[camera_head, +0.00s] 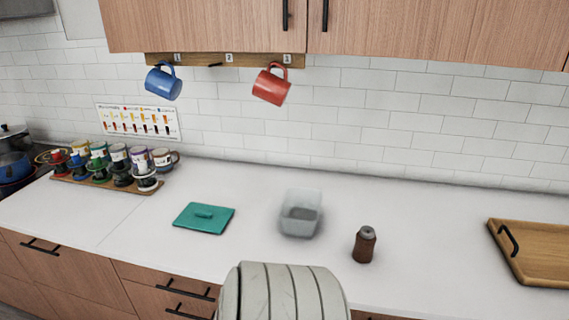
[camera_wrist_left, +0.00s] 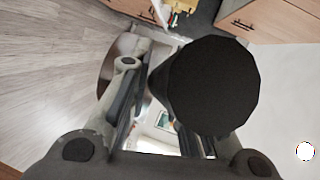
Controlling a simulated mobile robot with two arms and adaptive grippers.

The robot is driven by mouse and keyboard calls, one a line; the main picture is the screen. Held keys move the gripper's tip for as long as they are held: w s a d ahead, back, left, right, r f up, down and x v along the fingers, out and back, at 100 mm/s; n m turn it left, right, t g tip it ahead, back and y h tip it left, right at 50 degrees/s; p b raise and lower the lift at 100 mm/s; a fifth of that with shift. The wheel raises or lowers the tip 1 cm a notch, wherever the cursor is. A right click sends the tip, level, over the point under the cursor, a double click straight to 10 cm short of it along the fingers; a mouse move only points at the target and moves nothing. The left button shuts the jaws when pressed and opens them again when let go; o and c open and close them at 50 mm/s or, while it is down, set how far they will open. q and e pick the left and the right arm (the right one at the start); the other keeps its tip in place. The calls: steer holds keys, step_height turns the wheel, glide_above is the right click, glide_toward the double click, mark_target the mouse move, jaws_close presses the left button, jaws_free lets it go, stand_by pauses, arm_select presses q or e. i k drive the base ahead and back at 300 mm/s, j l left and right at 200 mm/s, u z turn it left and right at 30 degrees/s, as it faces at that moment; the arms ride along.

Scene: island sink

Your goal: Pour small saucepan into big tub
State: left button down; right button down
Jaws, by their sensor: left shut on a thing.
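In the left wrist view, my left gripper (camera_wrist_left: 165,105) is shut on the black handle of the small saucepan (camera_wrist_left: 205,88). The handle's thick end points toward the camera and covers part of the fingers. Shiny mirror-like metal shows between and behind the fingers; the saucepan's contents and tilt cannot be made out. The big tub (camera_head: 299,222) is a clear, open container on the white counter in the head view. Neither gripper nor the saucepan shows in the head view.
A teal lid (camera_head: 204,217) lies left of the tub, and a brown grinder (camera_head: 364,245) stands to its right. A wooden tray (camera_head: 537,250) is at far right. Several cups stand on a board (camera_head: 100,185) at left. Blue (camera_head: 163,83) and red (camera_head: 270,86) mugs hang above.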

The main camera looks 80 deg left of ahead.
mark_target(299, 212)
steer(key=k+j+u, duration=0.1)
steer(key=u, duration=0.9)
steer(key=k+j, duration=0.05)
